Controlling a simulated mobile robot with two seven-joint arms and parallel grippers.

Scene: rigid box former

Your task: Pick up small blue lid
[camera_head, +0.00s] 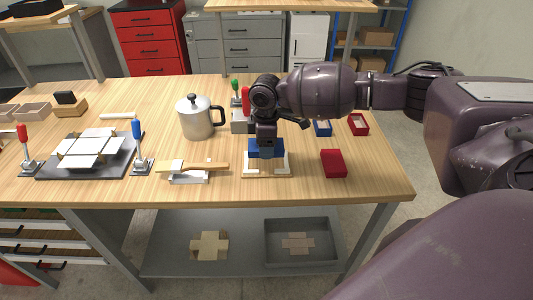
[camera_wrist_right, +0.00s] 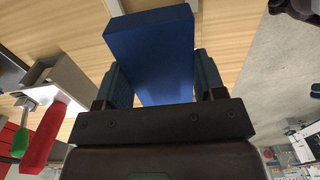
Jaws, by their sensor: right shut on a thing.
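The small blue lid (camera_head: 279,148) is a plain dark blue block shape at the middle right of the table in the head view. In the right wrist view the lid (camera_wrist_right: 155,50) fills the upper middle, between the two fingers. My right gripper (camera_head: 266,142) reaches down over the table and is shut on the lid; both fingers flank it in the right wrist view (camera_wrist_right: 160,85). The lid is over a pale wooden stand (camera_head: 267,173); I cannot tell whether they touch. My left gripper is not in view.
A red lid (camera_head: 333,163) lies right of the stand. An open blue box (camera_head: 322,128) and a red box (camera_head: 358,124) stand behind it. A wooden-handled tool (camera_head: 192,167), a metal pot (camera_head: 195,118) and a clamp fixture (camera_head: 90,150) stand to the left.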

